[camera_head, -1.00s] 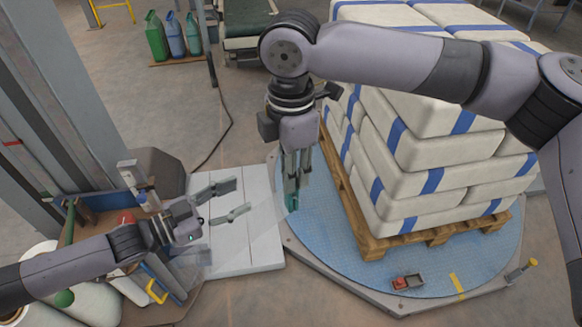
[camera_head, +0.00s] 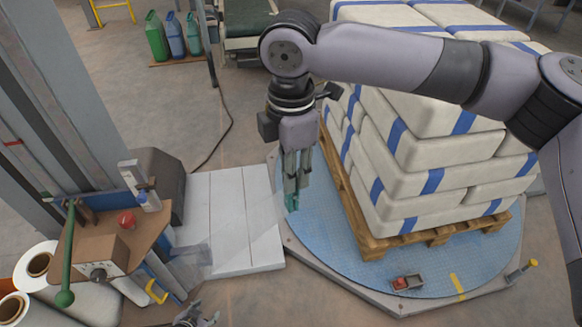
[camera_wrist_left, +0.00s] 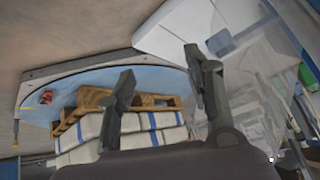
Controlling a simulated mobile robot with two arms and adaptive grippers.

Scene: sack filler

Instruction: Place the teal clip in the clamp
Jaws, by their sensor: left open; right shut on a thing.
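The teal clip (camera_head: 292,200) is held at the fingertips of my right gripper (camera_head: 296,180). That gripper is shut on it and points down above the left part of the blue round plate. My left gripper (camera_head: 198,318) shows only partly at the bottom edge of the head view, left of centre. In the left wrist view its two fingers (camera_wrist_left: 163,85) stand apart with nothing between them. I cannot make out with certainty which part is the clamp.
A pallet (camera_head: 370,236) of stacked sacks (camera_head: 440,175) stands on the blue round plate (camera_head: 330,260). At left, a brown bench (camera_head: 140,225) carries a green-knobbed lever (camera_head: 66,260).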

